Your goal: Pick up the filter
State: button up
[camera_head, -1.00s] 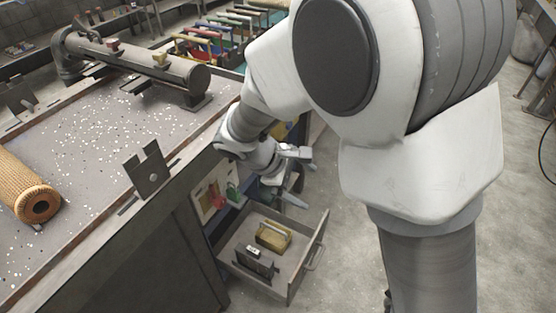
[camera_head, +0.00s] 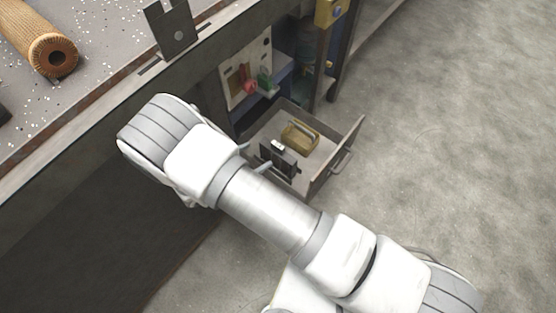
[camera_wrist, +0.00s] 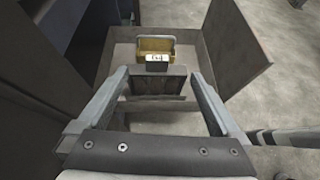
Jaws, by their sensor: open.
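It is not certain which object is the filter. A tan mesh tube (camera_head: 48,48) with a dark round end opening lies on the workbench at the upper left of the head view. An open drawer holds a dark flat block (camera_head: 279,158) with a small white label on top, and a yellowish open box (camera_head: 299,135) behind it. My gripper (camera_head: 253,158) is open at the drawer's near left side. In the wrist view my gripper's fingers (camera_wrist: 160,77) stand either side of the dark block (camera_wrist: 158,82), with visible gaps. The yellowish box (camera_wrist: 156,46) is beyond the fingertips.
The drawer (camera_head: 325,168) is pulled out below the workbench (camera_head: 105,100). A dark notched bracket (camera_head: 171,28) stands on the bench edge. A pale panel with red and green items (camera_head: 247,75) is behind the drawer. The floor (camera_head: 440,120) at the right is clear.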

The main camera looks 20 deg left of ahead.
aim_at(276, 147)
jog(key=shift+n+y, duration=0.3)
jog(key=shift+n, duration=0.2)
jog(key=b+x, duration=0.1)
jog(key=x, duration=0.3)
jog(key=f+b+x, duration=0.1)
jog(key=x, duration=0.3)
jog(key=s+f+b+x, duration=0.1)
jog(key=x, duration=0.3)
jog(key=shift+w+a, duration=0.15)
jog(key=b+x, duration=0.2)
jog(key=x, duration=0.3)
jog(key=shift+f, duration=0.1)
grip_shut()
